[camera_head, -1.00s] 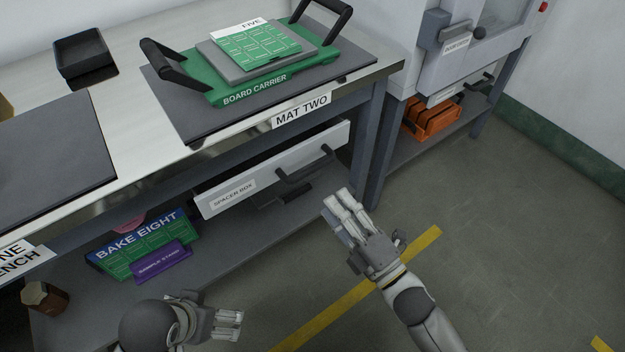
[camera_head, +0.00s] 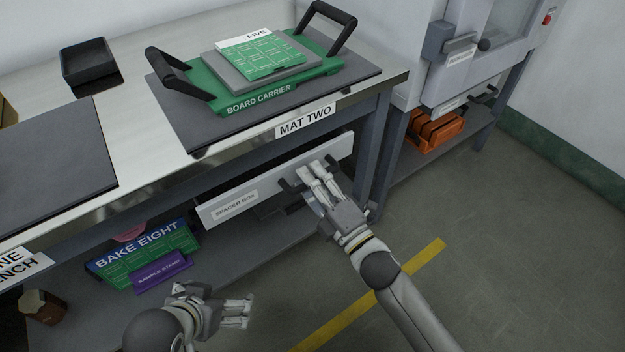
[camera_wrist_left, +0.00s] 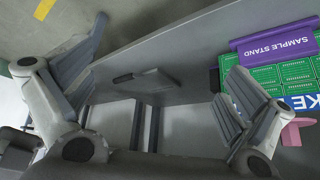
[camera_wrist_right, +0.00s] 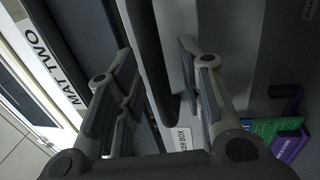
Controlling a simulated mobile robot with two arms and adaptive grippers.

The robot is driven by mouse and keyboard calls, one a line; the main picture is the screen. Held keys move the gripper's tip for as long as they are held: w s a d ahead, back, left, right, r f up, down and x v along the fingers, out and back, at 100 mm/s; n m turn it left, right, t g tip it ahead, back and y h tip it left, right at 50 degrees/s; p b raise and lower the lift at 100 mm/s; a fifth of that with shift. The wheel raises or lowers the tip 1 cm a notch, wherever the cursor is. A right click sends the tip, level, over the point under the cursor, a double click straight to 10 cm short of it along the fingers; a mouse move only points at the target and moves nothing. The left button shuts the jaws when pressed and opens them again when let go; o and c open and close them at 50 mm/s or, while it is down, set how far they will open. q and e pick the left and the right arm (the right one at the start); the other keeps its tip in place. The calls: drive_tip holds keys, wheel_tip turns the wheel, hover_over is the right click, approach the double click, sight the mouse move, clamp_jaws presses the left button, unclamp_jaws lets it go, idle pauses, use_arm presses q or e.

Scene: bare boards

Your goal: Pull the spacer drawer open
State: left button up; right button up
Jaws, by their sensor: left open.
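The spacer drawer (camera_head: 275,180) has a light grey front with a "SPACER BOX" label (camera_head: 234,205), under the bench top. Its dark bar handle (camera_head: 287,185) is partly hidden behind my right gripper (camera_head: 313,176). In the right wrist view the handle (camera_wrist_right: 152,60) runs between the two spread fingers of that gripper (camera_wrist_right: 158,80); they are apart and do not look closed on it. My left gripper (camera_head: 246,310) is open and empty, low in front of the bottom shelf; its spread fingers show in the left wrist view (camera_wrist_left: 155,80).
Above the drawer, the green board carrier (camera_head: 265,92) rests on a dark mat (camera_head: 360,75). A "BAKE EIGHT" board (camera_head: 140,255) and a purple sample stand (camera_head: 160,271) are on the lower shelf. A bench leg (camera_head: 373,150) stands right of the drawer. The floor in front is clear.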

drive_tip(key=shift+c, duration=0.4)
clamp_jaws()
